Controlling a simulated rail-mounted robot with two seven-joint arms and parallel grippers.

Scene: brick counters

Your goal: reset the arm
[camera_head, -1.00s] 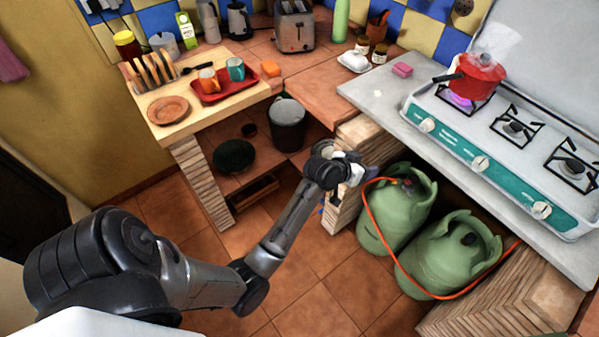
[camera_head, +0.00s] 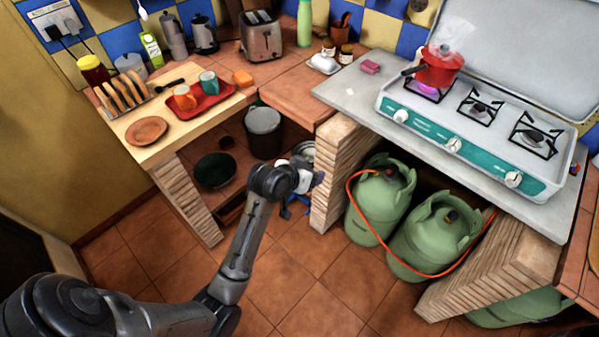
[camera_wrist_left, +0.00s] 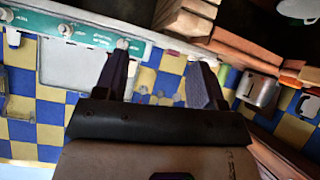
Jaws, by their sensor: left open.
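My left arm comes in from the lower left in the head view. Its gripper (camera_head: 312,182) is over the floor in front of the left brick pillar, lower than the worktop. In the left wrist view the two dark fingers of the left gripper (camera_wrist_left: 160,82) stand apart with nothing held between them. The fingertips are small and partly hidden behind the wrist in the head view. My right arm and gripper are not in view.
The brick pillar (camera_head: 338,170) is close to the gripper. Green gas bottles (camera_head: 377,205) with an orange hose stand right of it. A stove (camera_head: 470,140) carries a red pot (camera_head: 440,70). A wooden counter holds a red tray (camera_head: 222,98). Open floor lies below the arm.

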